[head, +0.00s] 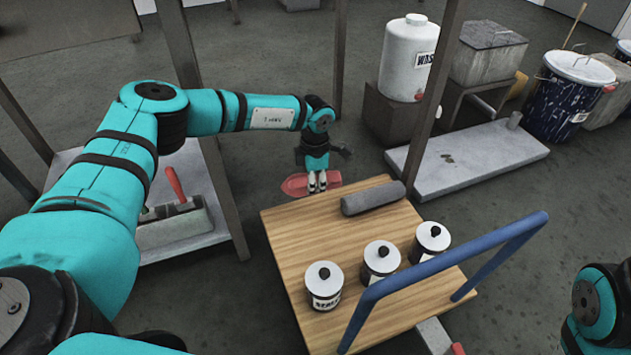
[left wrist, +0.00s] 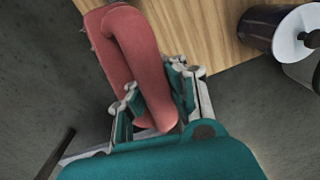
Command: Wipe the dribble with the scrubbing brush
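The scrubbing brush is a red-pink piece with a looped handle (left wrist: 150,65); in the head view the brush (head: 294,185) is beside the far left corner of the wooden cart top. My left gripper (head: 317,182) is at it. In the left wrist view the fingers of my left gripper (left wrist: 155,100) sit on both sides of the handle, closed against it. My right gripper is out of view.
The wooden cart top (head: 305,245) carries a grey roll (head: 373,198) and three lidded canisters (head: 324,286), with a blue handle (head: 440,280) in front. Metal posts (head: 435,90) rise nearby. A white tank (head: 408,55) and a dark speckled bucket (head: 565,95) stand at the back right.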

